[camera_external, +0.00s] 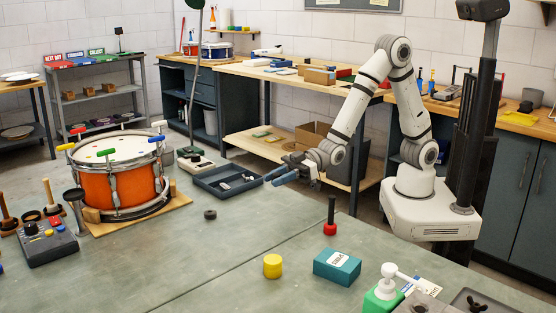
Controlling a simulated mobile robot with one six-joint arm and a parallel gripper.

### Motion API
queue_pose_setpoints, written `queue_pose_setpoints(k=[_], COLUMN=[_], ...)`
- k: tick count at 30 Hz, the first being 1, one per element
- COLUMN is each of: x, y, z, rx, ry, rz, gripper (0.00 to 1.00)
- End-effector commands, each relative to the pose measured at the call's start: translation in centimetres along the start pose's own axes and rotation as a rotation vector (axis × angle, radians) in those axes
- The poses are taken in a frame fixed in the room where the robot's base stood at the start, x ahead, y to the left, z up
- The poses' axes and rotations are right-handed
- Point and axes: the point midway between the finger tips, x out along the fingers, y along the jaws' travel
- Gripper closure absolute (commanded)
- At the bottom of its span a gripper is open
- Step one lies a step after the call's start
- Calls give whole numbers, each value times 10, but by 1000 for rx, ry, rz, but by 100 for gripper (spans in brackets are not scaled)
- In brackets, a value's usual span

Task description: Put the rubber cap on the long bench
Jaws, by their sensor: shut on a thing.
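My gripper (271,180) has blue fingers and hangs over the far edge of the grey-green bench top (235,265), just right of a dark tray. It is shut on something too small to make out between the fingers. A small dark round piece (210,214) lies on the grey-green top, left of my gripper and apart from it; I cannot tell whether it is the rubber cap. A long wooden-topped bench (268,76) with a lower shelf stands behind my gripper. I cannot tell which of the two is the long bench.
The dark tray (228,190) holds small parts. An orange drum (118,180) stands on a wooden base at left. A yellow cylinder (272,266), a teal box (337,267) and a red-based black post (330,218) stand at front right. The middle of the grey-green top is clear.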

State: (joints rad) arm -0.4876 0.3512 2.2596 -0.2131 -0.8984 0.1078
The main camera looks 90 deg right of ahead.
Motion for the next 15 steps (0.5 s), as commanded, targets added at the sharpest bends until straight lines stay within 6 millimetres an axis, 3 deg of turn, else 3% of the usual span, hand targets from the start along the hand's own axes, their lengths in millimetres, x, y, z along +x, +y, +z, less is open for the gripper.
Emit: queue_pose_setpoints(k=[1, 6, 9, 15], x=[-7, -40, -65, -108], y=[34, 127, 171, 227], z=[0, 23, 36, 54], rx=[13, 44, 59, 82], ry=[-8, -9, -8, -4], rz=[67, 270, 378, 531], gripper=[97, 97, 97, 97])
